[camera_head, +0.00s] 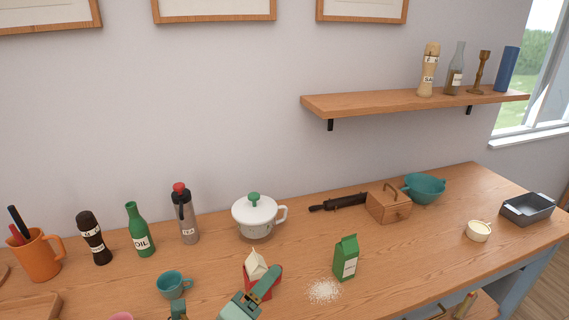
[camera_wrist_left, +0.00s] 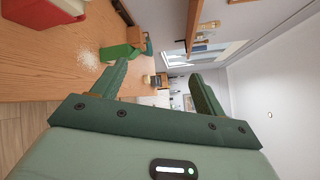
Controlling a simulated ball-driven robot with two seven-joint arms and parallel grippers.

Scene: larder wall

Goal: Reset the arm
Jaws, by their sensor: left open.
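My left gripper (camera_head: 224,293) is at the bottom middle of the head view, in front of a red and white carton (camera_head: 256,265) and partly covering it. In the left wrist view the two green fingers (camera_wrist_left: 158,76) are spread apart with nothing between them. The wrist is turned, so the counter lies on the left side of that view. The red carton (camera_wrist_left: 45,22) shows at the upper left there, outside the fingers. My right gripper is in neither view.
A teal cup (camera_head: 172,285), a green carton (camera_head: 346,258) and spilled white grains (camera_head: 324,291) are near the left gripper. A white lidded pot (camera_head: 254,217) and several bottles stand behind. A wall shelf (camera_head: 400,101) is at upper right. The air above the counter's middle is clear.

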